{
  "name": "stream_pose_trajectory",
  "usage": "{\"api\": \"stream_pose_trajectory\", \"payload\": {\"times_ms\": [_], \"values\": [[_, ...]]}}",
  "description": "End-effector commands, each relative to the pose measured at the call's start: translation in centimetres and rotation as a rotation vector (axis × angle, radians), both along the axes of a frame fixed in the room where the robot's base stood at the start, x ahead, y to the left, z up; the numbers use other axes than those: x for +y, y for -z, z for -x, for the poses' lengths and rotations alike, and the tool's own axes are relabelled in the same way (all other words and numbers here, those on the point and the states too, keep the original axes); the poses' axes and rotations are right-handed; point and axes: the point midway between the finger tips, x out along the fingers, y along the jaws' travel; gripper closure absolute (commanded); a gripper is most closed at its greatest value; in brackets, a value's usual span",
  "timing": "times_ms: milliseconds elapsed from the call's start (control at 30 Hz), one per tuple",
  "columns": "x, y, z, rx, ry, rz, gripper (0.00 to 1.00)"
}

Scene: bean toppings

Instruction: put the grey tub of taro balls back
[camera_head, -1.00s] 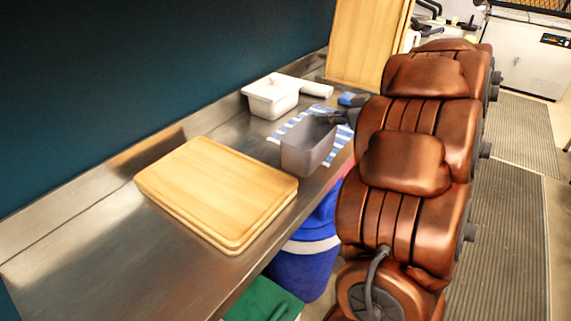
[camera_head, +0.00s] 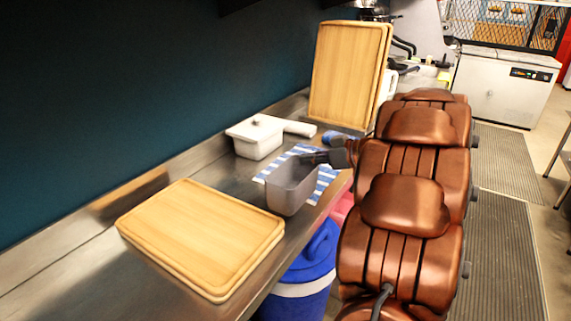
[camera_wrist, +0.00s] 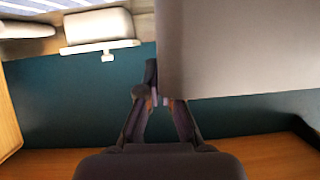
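The grey tub (camera_head: 291,190) is at the counter's front edge, overlapping the near end of a blue-and-white striped cloth (camera_head: 327,180). It looks upright; I cannot tell whether it touches the counter. Its contents are not visible. My gripper (camera_head: 309,158) reaches in from the right to the tub's far rim. In the wrist view the tub (camera_wrist: 245,50) fills the upper right, and my gripper (camera_wrist: 163,101) has its fingers closed on the tub's edge.
A wooden board (camera_head: 200,235) lies on the near counter. A white lidded tub (camera_head: 256,140) with a white handle stands by the wall behind the cloth. Upright wooden boards (camera_head: 345,75) stand at the far end. A blue lidded bin (camera_head: 308,262) is below the front edge.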

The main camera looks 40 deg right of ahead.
Motion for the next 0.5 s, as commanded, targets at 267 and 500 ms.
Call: {"api": "stream_pose_trajectory", "payload": {"times_ms": [267,500], "values": [[1.1,0.3,-4.7,-0.002,-0.006,0.0,1.0],[1.6,0.7,-7.4,0.001,-0.001,-0.002,1.0]]}}
